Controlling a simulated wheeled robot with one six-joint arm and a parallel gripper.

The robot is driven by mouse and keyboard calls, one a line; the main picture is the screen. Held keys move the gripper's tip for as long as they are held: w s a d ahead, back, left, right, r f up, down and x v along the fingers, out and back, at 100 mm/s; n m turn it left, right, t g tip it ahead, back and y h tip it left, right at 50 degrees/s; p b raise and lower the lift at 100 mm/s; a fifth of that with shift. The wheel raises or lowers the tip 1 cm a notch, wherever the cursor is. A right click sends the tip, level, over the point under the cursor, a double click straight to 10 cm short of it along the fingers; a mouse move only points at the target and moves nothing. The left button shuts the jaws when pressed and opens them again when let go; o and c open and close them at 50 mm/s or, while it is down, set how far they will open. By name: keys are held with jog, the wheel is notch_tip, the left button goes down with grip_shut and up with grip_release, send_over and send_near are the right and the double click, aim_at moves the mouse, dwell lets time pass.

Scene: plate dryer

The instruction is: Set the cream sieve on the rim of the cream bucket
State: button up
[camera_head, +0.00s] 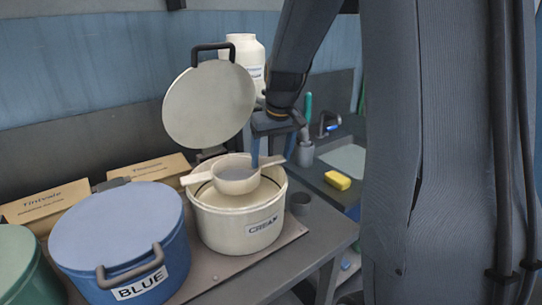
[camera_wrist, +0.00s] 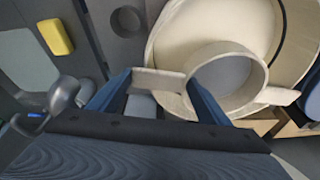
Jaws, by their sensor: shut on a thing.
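The cream sieve (camera_head: 236,181) is a shallow round pan with a flat handle on each side. It is over the mouth of the open cream bucket (camera_head: 227,228), which has a CREAM label. My gripper (camera_head: 265,160) is shut on the sieve's right handle. In the wrist view the fingers (camera_wrist: 158,98) have that handle between them, and the sieve (camera_wrist: 262,74) extends to the right over the bucket (camera_wrist: 172,50). The left handle is near the left rim; I cannot tell whether it touches.
The cream lid (camera_head: 208,104) stands raised behind the bucket. A blue bucket (camera_head: 122,236) with its lid on is close on the left, with a green bucket (camera_head: 22,272) beyond it. A white bottle (camera_head: 246,54) stands behind. A yellow sponge (camera_head: 337,180) lies right.

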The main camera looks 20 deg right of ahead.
jog(key=shift+f, duration=0.2)
dwell(0.5)
jog(key=o, duration=1.2)
jog(key=shift+c, duration=0.2)
jog(key=shift+r, duration=0.1)
